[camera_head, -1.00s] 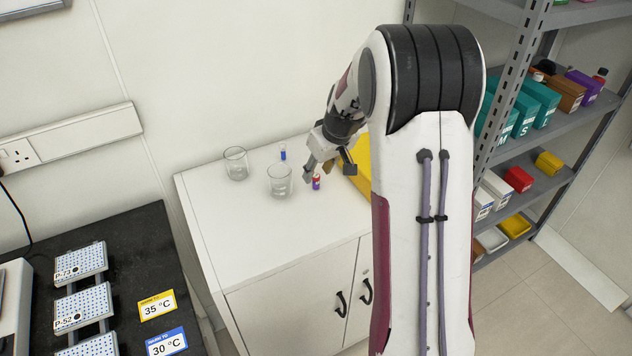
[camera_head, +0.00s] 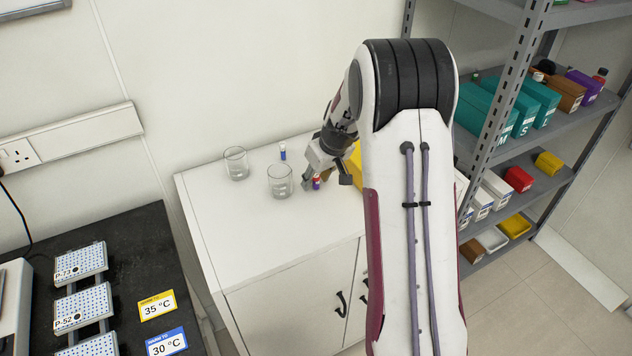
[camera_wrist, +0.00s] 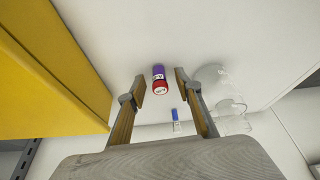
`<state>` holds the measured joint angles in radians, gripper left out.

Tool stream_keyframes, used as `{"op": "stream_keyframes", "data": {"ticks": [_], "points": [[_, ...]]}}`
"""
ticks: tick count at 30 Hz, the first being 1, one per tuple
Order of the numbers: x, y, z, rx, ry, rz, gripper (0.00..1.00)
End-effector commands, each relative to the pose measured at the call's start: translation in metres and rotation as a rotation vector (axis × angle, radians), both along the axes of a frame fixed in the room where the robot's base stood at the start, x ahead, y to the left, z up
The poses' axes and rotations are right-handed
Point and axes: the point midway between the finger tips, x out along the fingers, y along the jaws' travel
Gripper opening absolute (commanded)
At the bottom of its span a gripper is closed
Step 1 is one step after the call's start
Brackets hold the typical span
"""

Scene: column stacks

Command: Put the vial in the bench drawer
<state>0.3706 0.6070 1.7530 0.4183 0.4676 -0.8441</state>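In the wrist view this vial (camera_wrist: 159,79) lies between and slightly beyond my fingertips, with a gap on both sides. My gripper (camera_head: 325,182) is open and low over the bench; its fingers (camera_wrist: 160,88) hold nothing. A second vial (camera_head: 283,152), white with a blue part, stands farther back, and it also shows in the wrist view (camera_wrist: 176,120). The white bench (camera_head: 240,250) shows cupboard doors with black handles; I cannot make out a drawer.
Two glass beakers stand left of my gripper, one near (camera_head: 280,181) and one farther back (camera_head: 236,163). A yellow box (camera_wrist: 45,75) stands close beside my gripper, partly hidden by my arm. A metal shelf (camera_head: 560,180) with boxes stands at right.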

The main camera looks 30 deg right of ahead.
Motion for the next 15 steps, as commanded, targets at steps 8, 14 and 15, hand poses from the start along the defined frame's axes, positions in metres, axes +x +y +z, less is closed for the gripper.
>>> {"op": "stream_keyframes", "data": {"ticks": [8,14,15], "points": [[-0.0002,-0.0001,0.0001,0.0,0.0,0.0,0.34],[-0.0002,-0.0001,0.0001,0.0,0.0,0.0,0.03],[-0.0002,-0.0001,0.0001,0.0,0.0,0.0,0.03]]}}
